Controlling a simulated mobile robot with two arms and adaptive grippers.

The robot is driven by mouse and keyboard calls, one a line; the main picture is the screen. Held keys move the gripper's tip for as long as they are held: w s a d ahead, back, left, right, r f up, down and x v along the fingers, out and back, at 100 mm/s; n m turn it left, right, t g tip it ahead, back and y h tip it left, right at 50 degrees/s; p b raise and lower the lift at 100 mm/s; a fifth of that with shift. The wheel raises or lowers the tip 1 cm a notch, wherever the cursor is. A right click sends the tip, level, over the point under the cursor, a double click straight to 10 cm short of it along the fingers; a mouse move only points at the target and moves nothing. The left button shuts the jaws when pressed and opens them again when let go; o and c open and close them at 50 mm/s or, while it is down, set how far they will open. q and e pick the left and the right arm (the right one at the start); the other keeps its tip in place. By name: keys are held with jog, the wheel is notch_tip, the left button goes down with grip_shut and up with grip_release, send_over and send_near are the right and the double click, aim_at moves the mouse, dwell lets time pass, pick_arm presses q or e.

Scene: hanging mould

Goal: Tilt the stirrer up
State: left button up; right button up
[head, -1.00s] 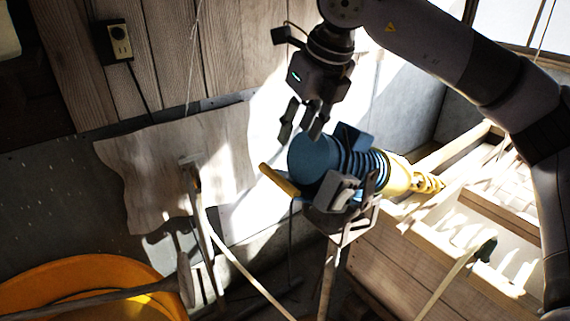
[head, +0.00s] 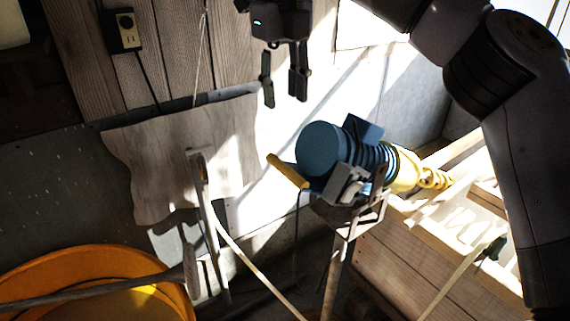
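The stirrer (head: 345,160) is a blue motor body with a yellow front part and a yellow handle (head: 287,171) on its left side. It lies roughly level on a metal stand (head: 345,222), its yellow end pointing right over a wooden frame. My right gripper (head: 284,100) hangs above and to the left of the stirrer, fingers down and apart. It is open, empty and not touching the stirrer. My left gripper is not in view.
An orange tub (head: 95,262) stands at the lower left with a long pole across it. Wooden tool handles (head: 203,215) stand left of the stirrer. A wooden frame (head: 420,255) fills the lower right. A socket box (head: 125,30) hangs on the plank wall.

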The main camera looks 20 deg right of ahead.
jog(key=r, duration=0.1)
jog(key=p, duration=0.1)
send_near(286, 167)
jog(key=shift+g, duration=0.3)
jog(key=f, duration=0.9)
jog(key=shift+w+d, duration=0.15)
jog(key=shift+w, duration=0.2)
jog(key=shift+c, duration=0.5)
grip_shut()
